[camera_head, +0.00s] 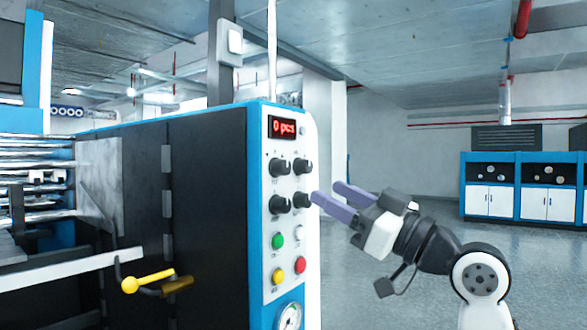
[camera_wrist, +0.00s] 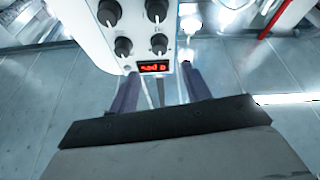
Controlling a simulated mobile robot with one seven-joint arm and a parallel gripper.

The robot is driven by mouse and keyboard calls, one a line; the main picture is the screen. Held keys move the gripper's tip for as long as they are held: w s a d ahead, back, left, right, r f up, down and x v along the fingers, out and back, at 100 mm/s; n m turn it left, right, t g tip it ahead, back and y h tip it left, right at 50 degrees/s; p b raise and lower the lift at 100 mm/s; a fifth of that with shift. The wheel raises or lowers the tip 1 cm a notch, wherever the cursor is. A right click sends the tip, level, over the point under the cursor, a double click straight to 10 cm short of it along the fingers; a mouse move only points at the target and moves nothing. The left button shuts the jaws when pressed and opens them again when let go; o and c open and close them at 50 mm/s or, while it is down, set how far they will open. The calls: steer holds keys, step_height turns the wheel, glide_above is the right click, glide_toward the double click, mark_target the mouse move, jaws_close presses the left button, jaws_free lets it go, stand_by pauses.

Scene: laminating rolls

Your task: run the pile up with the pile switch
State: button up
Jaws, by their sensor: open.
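The machine's control panel (camera_head: 290,220) has four black knobs in two rows below a red display (camera_head: 283,127) reading "0 pcs". The labels are too small to read, so I cannot tell which control is the pile switch. My gripper (camera_head: 327,192) is open and empty, its two purple fingers pointing left at the panel. One fingertip overlaps the lower right knob (camera_head: 302,201) in the head view; I cannot tell if they touch. In the wrist view the panel is upside down, with the display (camera_wrist: 154,67) between the fingers and the knobs (camera_wrist: 159,43) beyond.
Below the knobs are a green button (camera_head: 278,241), a white one (camera_head: 299,233), a yellow one (camera_head: 278,276) and a red one (camera_head: 300,264), with a gauge (camera_head: 289,316) beneath. A yellow-handled lever (camera_head: 148,281) sticks out at left. Open floor (camera_head: 400,220) lies right of the machine.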

mark_target(287, 170)
steer(key=p+x, duration=0.2)
steer(key=x, duration=0.7)
steer(key=shift+a, duration=0.15)
steer(key=c, duration=1)
